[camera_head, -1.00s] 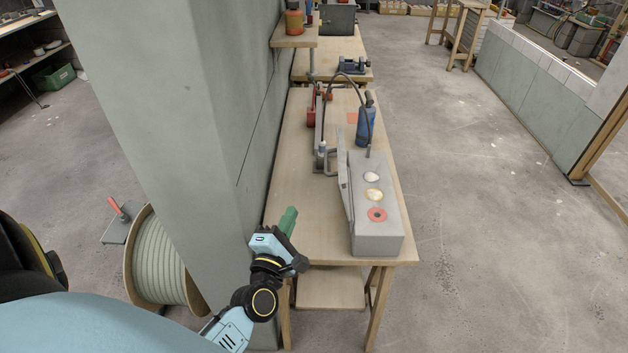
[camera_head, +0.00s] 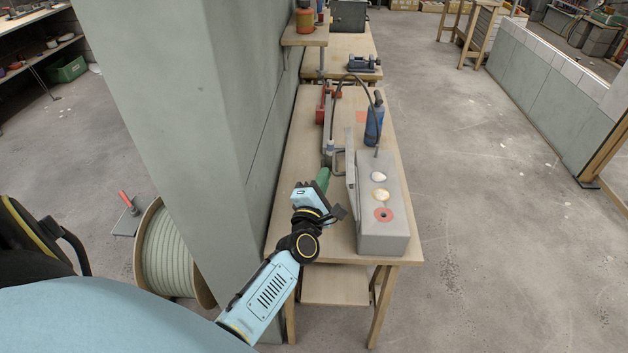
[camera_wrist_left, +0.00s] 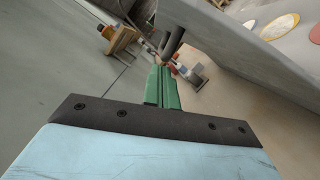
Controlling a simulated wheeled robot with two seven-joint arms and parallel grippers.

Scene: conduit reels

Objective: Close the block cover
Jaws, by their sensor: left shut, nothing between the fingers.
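The grey block (camera_head: 384,222) stands on the near right part of the wooden table, with two pale round spots and a red ring on its top. Its cover (camera_head: 350,165) is a thin grey panel standing upright along the block's left side. My left gripper (camera_head: 322,178), with green fingers, is over the table just left of the cover. My right gripper is not in view.
A blue bottle (camera_head: 374,125), a red tool (camera_head: 322,112) and a dark hose stand behind the block on the table (camera_head: 300,215). A grey-green pillar (camera_head: 215,120) rises close along the table's left side. Floor to the right is clear.

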